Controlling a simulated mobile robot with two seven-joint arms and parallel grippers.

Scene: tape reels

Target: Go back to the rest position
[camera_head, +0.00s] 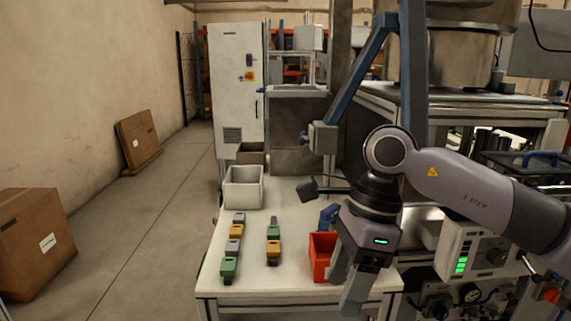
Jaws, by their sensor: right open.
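My right gripper (349,280) hangs from the right arm at the right side of the white table (250,292). Its fingers point down and are apart, with nothing seen between them. It is in front of the right part of a red bin (319,258) and hides some of it. My left gripper is not in the view.
Two rows of small green, yellow and grey pieces lie on the table, a left row (235,246) and a right row (273,241). An open white bin (243,187) stands behind them. A machine with metal framing (470,105) fills the right. Cardboard boxes (36,240) stand on the floor at left.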

